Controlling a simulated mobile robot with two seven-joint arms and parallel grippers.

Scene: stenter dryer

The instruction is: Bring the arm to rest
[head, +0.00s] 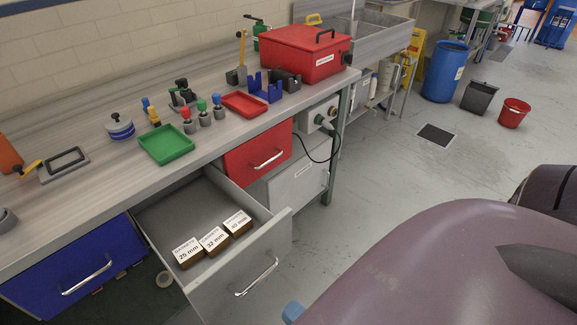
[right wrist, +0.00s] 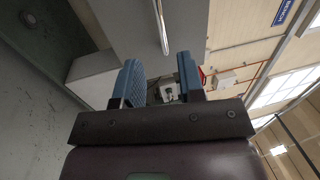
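My right arm (head: 420,270), a purple link, fills the lower right of the head view. A blue fingertip of my right gripper (head: 292,312) shows at the bottom edge, in front of the open grey drawer (head: 283,228). In the right wrist view the two blue fingers of my right gripper (right wrist: 160,82) stand apart with nothing held between them. A grey drawer front with a metal handle (right wrist: 161,25) is seen beyond the fingertips; I cannot tell the distance. My left gripper is in neither view.
The open drawer juts from the workbench (head: 90,194) and holds three gasket boxes (head: 213,240). A blue drawer (head: 75,275) is at left, a red drawer (head: 258,155) beyond. The floor (head: 390,165) to the right is mostly clear.

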